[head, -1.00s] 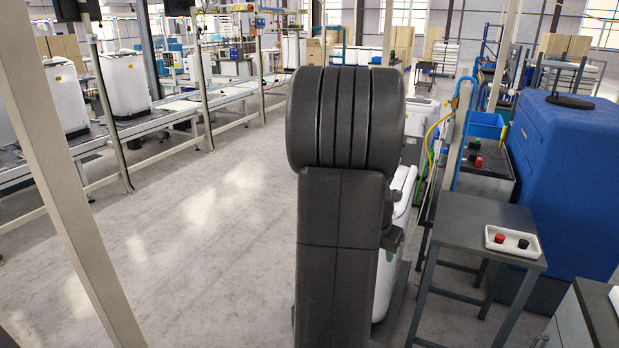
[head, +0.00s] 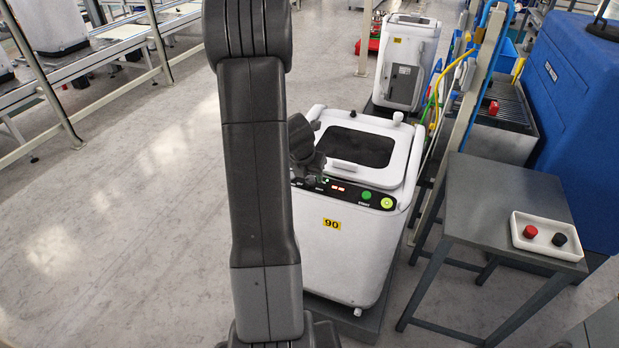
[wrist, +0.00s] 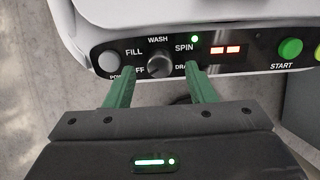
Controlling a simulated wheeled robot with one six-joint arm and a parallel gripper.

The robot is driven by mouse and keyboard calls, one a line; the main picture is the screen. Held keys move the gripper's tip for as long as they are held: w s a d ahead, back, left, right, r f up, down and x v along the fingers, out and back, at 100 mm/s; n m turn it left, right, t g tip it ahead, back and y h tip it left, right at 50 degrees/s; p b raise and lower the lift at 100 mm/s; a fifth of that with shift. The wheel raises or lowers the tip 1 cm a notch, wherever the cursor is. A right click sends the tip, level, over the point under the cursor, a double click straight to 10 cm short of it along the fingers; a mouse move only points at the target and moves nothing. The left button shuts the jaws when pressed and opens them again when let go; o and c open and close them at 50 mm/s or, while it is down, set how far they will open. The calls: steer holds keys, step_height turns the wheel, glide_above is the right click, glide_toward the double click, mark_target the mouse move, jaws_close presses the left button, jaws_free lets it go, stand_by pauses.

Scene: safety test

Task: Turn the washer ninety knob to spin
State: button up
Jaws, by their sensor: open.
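The white washer (head: 345,255) with the yellow 90 label stands just right of my arm in the head view. Its black control panel also shows in the wrist view, with the round grey knob (wrist: 159,64) among the labels FILL, WASH, SPIN, DRAIN and OFF. Which label the knob points to is too small to tell surely. My gripper (wrist: 157,72) is open, its two green fingers on either side of the knob's lower part; contact is not visible. In the head view my arm and wrist hide the knob.
A grey table (head: 500,200) with a tray (head: 520,243) stands right of the washer. A second washer (head: 405,65) is behind. Floor at left is clear.

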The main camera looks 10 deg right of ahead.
mark_target(311, 181)
steer(key=shift+w+d+f, duration=0.1)
steer(key=shift+w+f, duration=0.2)
steer(key=shift+f, duration=0.3)
steer(key=shift+w+d+f, duration=0.1)
steer(key=shift+d+f, duration=0.05)
steer(key=shift+f, duration=0.35)
steer(key=shift+c, duration=0.2)
steer(key=c, duration=0.9)
steer(key=shift+c, duration=0.2)
